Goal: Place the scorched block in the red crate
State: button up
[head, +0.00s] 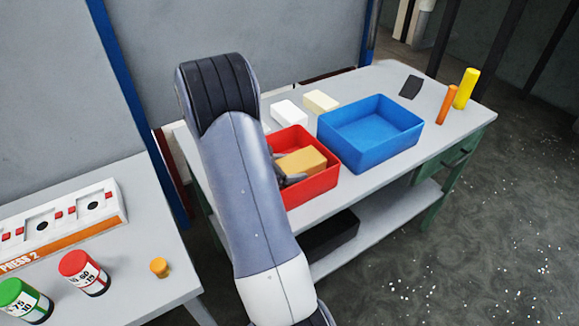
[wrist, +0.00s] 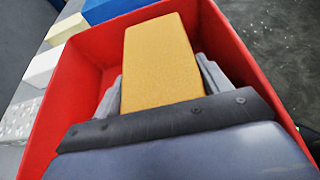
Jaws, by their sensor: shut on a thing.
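The scorched block (head: 301,161) is a brownish-yellow foam block. In the wrist view the block (wrist: 160,62) lies between the two fingers of my gripper (wrist: 160,88), which is shut on it. The red crate (head: 319,187) stands on the far table, and its red walls surround the block in the wrist view (wrist: 238,62). In the head view my gripper (head: 289,179) is partly hidden behind my arm and the crate wall. The block is inside the crate's opening, its top near rim height. I cannot tell whether it touches the floor.
A blue crate (head: 379,153) stands right beside the red one. A white block (head: 289,113) and a cream block (head: 321,101) lie behind. An orange cylinder (head: 447,104), a yellow cylinder (head: 466,88) and a dark piece (head: 411,87) are at the right. The press panel (head: 62,222) is at left.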

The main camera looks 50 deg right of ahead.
jog(key=shift+f+b, duration=0.6)
jog(key=shift+b, duration=0.05)
jog(key=o, duration=1)
jog(key=shift+s+f, duration=0.1)
jog(key=shift+c, duration=0.2)
jog(key=shift+r+p, duration=0.4)
jog(key=shift+p, duration=0.1)
jog(key=b+v, duration=0.2)
jog(key=v, duration=1)
jog(key=shift+r, duration=0.35)
